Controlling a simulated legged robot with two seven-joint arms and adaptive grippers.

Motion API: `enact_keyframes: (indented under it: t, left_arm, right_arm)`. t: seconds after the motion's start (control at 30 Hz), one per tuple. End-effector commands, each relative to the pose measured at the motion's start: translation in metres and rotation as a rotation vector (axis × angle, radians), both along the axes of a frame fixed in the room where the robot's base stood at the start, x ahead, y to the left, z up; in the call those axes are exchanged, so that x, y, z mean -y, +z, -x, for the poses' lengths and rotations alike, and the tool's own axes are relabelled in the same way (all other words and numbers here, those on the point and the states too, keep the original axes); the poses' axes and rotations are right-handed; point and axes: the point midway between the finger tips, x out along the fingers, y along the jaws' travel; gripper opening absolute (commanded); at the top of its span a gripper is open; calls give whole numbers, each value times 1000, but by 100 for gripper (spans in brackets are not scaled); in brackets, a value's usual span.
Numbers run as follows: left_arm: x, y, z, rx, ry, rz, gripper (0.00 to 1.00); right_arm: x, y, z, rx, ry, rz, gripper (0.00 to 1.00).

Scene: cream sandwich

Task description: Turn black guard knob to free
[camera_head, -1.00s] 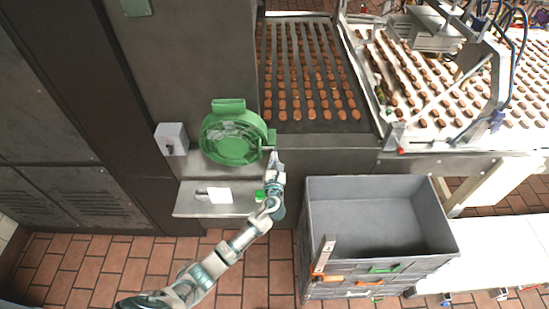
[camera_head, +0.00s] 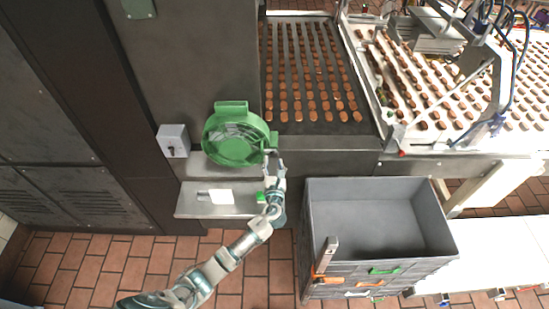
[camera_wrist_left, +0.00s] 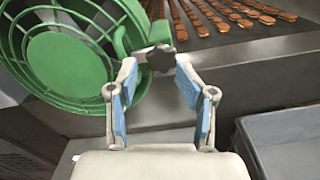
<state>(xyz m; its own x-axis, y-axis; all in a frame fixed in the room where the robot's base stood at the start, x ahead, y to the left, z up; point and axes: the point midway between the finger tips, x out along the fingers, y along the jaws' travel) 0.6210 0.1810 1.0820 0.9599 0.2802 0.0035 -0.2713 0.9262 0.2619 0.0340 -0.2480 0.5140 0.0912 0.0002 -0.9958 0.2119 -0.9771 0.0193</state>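The green round guard (camera_head: 236,136) is mounted on the machine front, left of the conveyor. It fills the upper left of the left wrist view (camera_wrist_left: 68,62). The black guard knob (camera_wrist_left: 160,59) sits at the guard's right edge, beside a green bracket. My left gripper (camera_head: 270,155) is at this right edge in the head view, where the knob is too small to make out clearly. In the left wrist view, the gripper's blue-padded fingers (camera_wrist_left: 158,70) are apart, with the knob between or just beyond their tips. Contact cannot be told. My right gripper is out of view.
A grey control box (camera_head: 173,141) is left of the guard. A metal shelf (camera_head: 186,208) with a white card lies below it. A large grey crate (camera_head: 375,190) stands right of my left arm. The conveyor (camera_head: 310,127) behind carries rows of biscuits.

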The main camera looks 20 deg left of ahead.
Motion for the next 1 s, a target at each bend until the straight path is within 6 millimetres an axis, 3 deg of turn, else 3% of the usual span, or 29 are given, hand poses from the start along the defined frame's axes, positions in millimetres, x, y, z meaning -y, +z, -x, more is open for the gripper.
enact_keyframes:
  t: [0.77,1.0]
  left_arm:
    - [17,0,58,-1,-2,0,49]
    - [22,-1,76,-1,-2,0,49]
  right_arm:
    - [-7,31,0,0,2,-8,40]
    - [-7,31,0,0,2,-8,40]
